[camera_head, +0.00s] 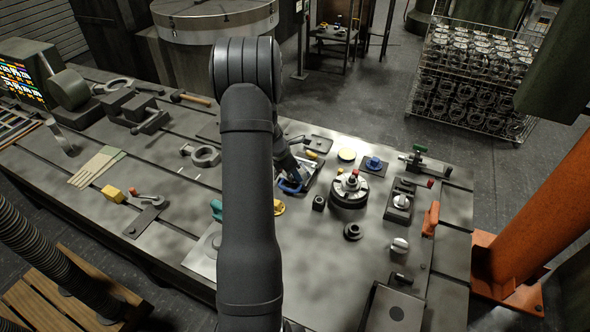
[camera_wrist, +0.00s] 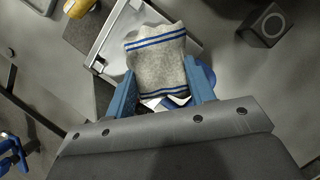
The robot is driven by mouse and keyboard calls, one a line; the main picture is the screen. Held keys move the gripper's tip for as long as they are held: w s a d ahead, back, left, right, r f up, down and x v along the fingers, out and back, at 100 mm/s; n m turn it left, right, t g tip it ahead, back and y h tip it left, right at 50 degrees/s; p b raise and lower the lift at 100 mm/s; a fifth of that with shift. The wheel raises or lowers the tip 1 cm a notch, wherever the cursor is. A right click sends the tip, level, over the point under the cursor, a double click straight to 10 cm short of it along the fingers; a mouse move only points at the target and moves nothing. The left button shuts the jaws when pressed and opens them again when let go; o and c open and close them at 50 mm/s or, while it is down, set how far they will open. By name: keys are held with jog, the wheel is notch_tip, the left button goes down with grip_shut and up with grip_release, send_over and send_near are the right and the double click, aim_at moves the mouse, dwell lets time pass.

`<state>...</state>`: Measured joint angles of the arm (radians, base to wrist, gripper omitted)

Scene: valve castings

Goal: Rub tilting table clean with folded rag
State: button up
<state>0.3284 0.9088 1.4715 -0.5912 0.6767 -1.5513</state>
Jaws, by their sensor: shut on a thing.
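My gripper (camera_wrist: 160,70) has blue fingers closed on the two sides of a folded grey rag (camera_wrist: 158,62) with blue stripes. In the head view my gripper (camera_head: 290,184) is low over the bench, just right of my arm. A flat metal plate with a pale raised rim (camera_wrist: 104,42), which looks like the tilting table, lies under and beyond the rag in the wrist view. The rag overlaps its edge; I cannot tell whether they touch. My arm and gripper hide part of this plate in the head view.
A round fixture with a red knob (camera_head: 349,188) stands right of my gripper on the bench (camera_head: 300,260). A small dark block (camera_head: 319,202) stands nearer; it also shows in the wrist view (camera_wrist: 264,25). A yellow piece (camera_wrist: 78,7) lies by the plate. Clamps and knobs crowd the right side.

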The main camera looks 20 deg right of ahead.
jog(key=shift+s+a, duration=0.1)
jog(key=shift+a, duration=0.4)
jog(key=shift+d+r, duration=0.1)
jog(key=shift+d, duration=0.8)
jog(key=shift+a, duration=0.85)
